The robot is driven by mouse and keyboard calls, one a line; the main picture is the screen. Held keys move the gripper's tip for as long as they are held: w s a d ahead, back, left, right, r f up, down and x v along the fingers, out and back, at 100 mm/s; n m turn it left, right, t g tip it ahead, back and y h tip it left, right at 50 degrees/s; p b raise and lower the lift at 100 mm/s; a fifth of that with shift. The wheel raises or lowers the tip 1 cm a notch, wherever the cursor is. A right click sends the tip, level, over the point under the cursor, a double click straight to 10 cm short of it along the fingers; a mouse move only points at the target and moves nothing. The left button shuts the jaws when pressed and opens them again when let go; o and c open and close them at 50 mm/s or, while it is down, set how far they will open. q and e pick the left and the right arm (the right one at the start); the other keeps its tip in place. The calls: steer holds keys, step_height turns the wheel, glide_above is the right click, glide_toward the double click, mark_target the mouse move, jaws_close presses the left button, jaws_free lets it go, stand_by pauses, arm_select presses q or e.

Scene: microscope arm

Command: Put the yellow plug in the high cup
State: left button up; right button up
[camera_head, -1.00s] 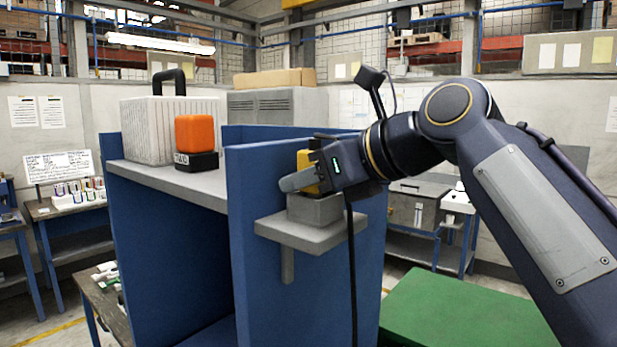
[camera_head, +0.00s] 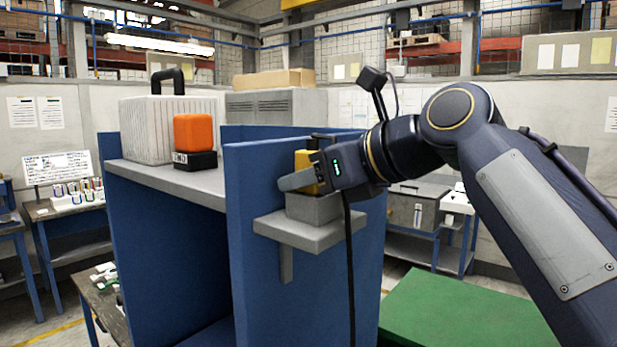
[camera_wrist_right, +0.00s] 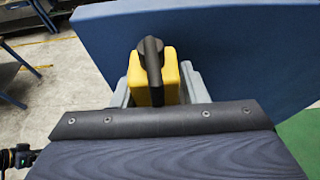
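The yellow plug (camera_head: 307,162) is upright at the grey high cup (camera_head: 313,209), which stands on a small grey bracket shelf on the blue panel. My right gripper (camera_head: 305,175) is at the plug, one grey finger across its near side. It appears shut on the plug. The plug's lower end is hidden behind the finger, so I cannot tell how deep it sits. In the right wrist view the plug (camera_wrist_right: 170,82) stands between grey edges, a black bar (camera_wrist_right: 151,65) over its top.
The blue panel (camera_head: 255,240) stands close beside the cup. A grey shelf (camera_head: 150,178) to its left carries an orange block (camera_head: 193,132) on a black base and a white ribbed case (camera_head: 140,130). A green surface (camera_head: 455,315) lies at lower right.

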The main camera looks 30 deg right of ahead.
steer(key=shift+a+f, duration=0.1)
steer(key=shift+f, duration=0.7)
steer(key=shift+r, duration=0.25)
steer(key=shift+r+p, duration=0.45)
steer(key=shift+r, duration=0.15)
steer(key=b+v, duration=0.1)
steer(key=v, duration=0.1)
steer(key=shift+s, duration=0.25)
steer(key=v, duration=0.9)
steer(key=shift+r, duration=0.4)
steer(key=shift+s, duration=0.1)
